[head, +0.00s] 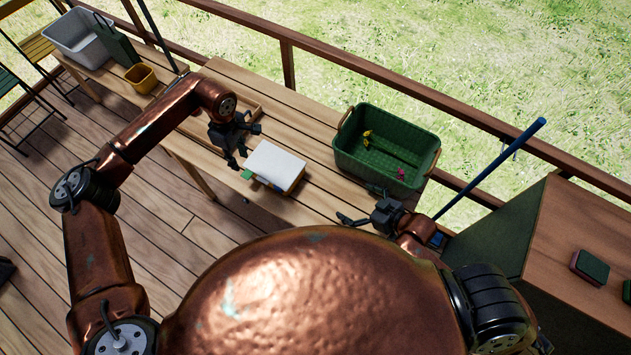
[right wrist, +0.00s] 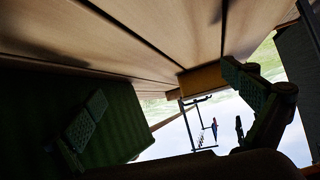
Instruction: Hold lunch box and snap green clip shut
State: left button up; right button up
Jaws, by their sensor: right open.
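The lunch box (head: 275,166) has a flat white lid and lies on the wooden table in the head view. A green clip (head: 248,175) shows at its left end; I cannot tell if it is fully up or down. My left gripper (head: 247,142) is just up and left of the box, its fingers apart and empty. My right gripper (head: 356,205) is open and empty at the near table edge, right of the box and apart from it. Its fingers spread wide in the right wrist view (right wrist: 165,112). A yellow-orange block shape (right wrist: 201,80) there may be the box's side.
A green crate (head: 345,158) with a yellow and a pink item inside stands right of the box. A shallow wooden tray (head: 250,107) lies behind my left gripper. A blue pole (head: 490,168) leans at the right. Bare planks (head: 320,195) lie between box and right gripper.

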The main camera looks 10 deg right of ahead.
aim_at(282, 173)
jog(key=w+a+r+n+y, duration=0.1)
jog(key=w+a, duration=0.1)
jog(key=a, duration=0.2)
jog(key=w+a+r+n+y, duration=0.1)
jog(key=w+a, duration=0.2)
jog(key=a, duration=0.2)
jog(key=w+a+r+y, duration=0.1)
jog(key=w+a, duration=0.2)
jog(key=a, duration=0.2)
jog(key=shift+w+r+n, duration=0.2)
jog(key=shift+n, duration=0.2)
jog(key=x, duration=1.2)
jog(key=shift+s+a+r, duration=0.1)
jog(key=shift+r, duration=0.05)
jog(key=shift+c, duration=0.7)
